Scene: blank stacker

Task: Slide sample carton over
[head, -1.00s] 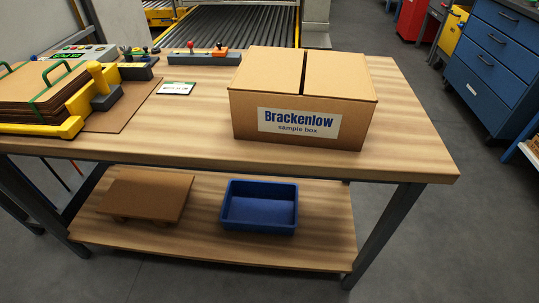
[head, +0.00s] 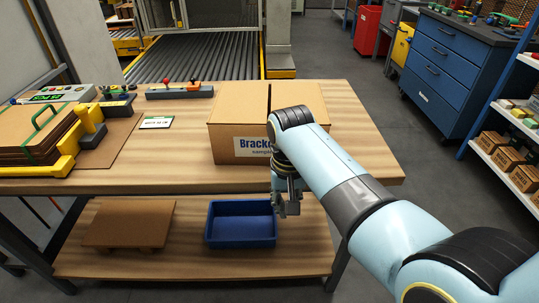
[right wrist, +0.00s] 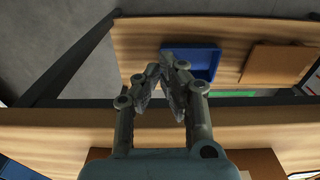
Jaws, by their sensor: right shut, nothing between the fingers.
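The sample carton (head: 233,106) is a brown closed cardboard box on the right part of the wooden table top (head: 365,150). Its white front label with blue letters is partly hidden behind my right arm. My right gripper (head: 287,209) is shut and empty, pointing down in front of the table's front edge, apart from the carton as far as I can tell. In the right wrist view my right gripper (right wrist: 170,75) has its fingertips together above the lower shelf. My left gripper is not in view.
A blue bin (head: 241,222) and a brown board (head: 128,222) lie on the lower shelf (head: 185,262). A yellow fixture (head: 60,150) with stacked cardboard stands at the table's left. A small sign (head: 155,122) lies left of the carton, with bare wood between them.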

